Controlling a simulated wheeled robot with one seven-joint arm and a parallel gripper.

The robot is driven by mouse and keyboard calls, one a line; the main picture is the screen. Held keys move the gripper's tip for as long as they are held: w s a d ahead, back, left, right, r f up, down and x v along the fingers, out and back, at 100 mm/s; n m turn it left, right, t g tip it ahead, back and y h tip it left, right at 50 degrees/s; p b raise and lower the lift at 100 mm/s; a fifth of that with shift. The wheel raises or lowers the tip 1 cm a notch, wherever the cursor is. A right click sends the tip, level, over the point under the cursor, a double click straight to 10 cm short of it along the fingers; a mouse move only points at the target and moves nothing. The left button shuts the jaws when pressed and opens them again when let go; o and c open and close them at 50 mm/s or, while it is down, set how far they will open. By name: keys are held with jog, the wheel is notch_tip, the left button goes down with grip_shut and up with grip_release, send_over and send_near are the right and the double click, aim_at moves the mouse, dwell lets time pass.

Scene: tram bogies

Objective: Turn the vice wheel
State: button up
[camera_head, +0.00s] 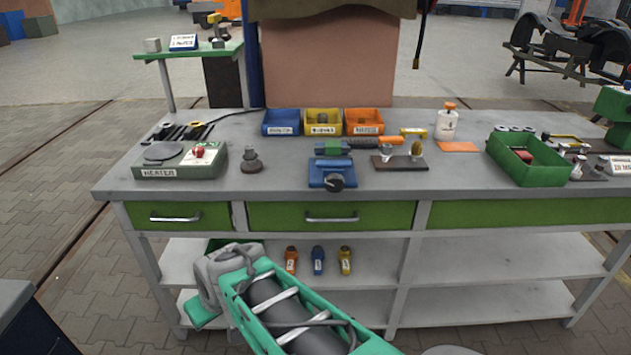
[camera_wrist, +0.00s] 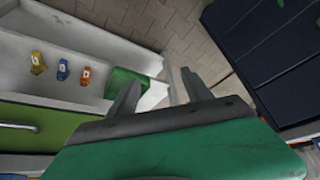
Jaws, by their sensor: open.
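The small blue vice (camera_head: 331,168) stands on the bench top near its front edge, roughly above the middle drawer. Its dark round wheel (camera_head: 335,183) faces the front. My gripper (camera_wrist: 157,82) shows in the wrist view with its two dark fingers spread apart and nothing between them. It points down toward the floor and the end of the lower shelf, away from the vice. In the head view my arm is low in front of the bench, left of the vice and below it. The fingers cannot be made out there, and the wheel cannot be made out in the wrist view.
The bench top (camera_head: 270,187) also holds a heater (camera_head: 180,160), a dark knobbed weight (camera_head: 251,162), a brown board with fittings (camera_head: 400,163) and a green bin (camera_head: 528,162). Drawers (camera_head: 330,215) front it. Orange (camera_head: 291,260), blue (camera_head: 318,260) and yellow (camera_head: 345,260) bottles stand on the shelf.

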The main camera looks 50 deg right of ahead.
jog(key=shift+o, duration=0.7)
jog(key=w+d+r+m+t+h+p, duration=0.1)
jog(key=w+d, duration=0.3)
jog(key=d, duration=0.4)
jog(key=shift+w+r+m+t, duration=0.2)
jog(key=shift+r+m+t, duration=0.15)
jog(key=shift+t, duration=0.45)
jog(key=shift+o, duration=0.3)
jog(key=w+d+r+m+t+h, duration=0.1)
jog(key=d+r+t+h, duration=0.1)
jog(key=d, duration=0.5)
jog(key=shift+w+d+r+p, duration=0.25)
jog(key=shift+d+p, duration=0.1)
jog(key=shift+p, duration=0.1)
jog(key=m+t+h+p, duration=0.2)
jog(key=m+h, duration=0.4)
jog(key=h, duration=0.4)
send_near(335, 184)
jog(key=x, duration=1.1)
jog(key=shift+p, duration=0.4)
jog(key=shift+c, duration=0.3)
